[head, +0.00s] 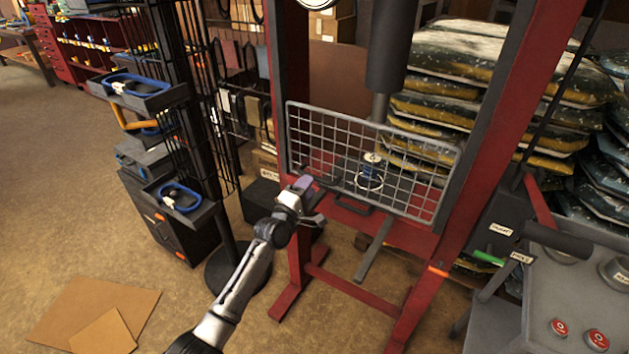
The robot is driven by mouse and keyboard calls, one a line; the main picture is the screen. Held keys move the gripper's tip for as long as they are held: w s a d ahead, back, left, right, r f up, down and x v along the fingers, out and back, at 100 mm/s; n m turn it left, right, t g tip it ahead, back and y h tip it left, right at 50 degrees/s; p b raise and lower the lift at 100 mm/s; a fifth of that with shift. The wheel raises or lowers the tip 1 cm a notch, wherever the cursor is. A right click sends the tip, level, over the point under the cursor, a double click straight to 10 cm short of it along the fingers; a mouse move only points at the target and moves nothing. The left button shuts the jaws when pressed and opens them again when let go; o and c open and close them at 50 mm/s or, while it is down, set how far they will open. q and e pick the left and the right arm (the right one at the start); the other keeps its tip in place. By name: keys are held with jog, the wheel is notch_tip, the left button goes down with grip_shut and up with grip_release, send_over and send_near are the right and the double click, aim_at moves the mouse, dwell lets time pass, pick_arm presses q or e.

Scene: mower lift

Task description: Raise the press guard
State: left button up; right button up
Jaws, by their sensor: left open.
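The press guard (410,184) is a grey wire-mesh panel in a grey frame, hanging across the front of the red press frame (492,130). A dark handle (352,208) sits at its lower edge, left of the middle. Behind the mesh is the press ram (381,105), with a small part (371,168) below it. My left gripper (316,190) is open at the guard's lower left corner, just left of the handle. It overlaps the guard's edge in the picture; I cannot tell whether they touch. My right gripper is not in view.
A dark rack with trays (150,95) stands left of the press. A grey control console (575,295) with red buttons stands at the lower right. Filled sacks (450,90) are stacked behind the press. Flat cardboard (95,310) lies on the otherwise open floor at left.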

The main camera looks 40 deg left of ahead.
pick_arm(q)
jog(key=shift+b+x, duration=0.45)
jog(key=shift+x, duration=1.8)
jog(key=shift+c, duration=0.2)
grip_shut()
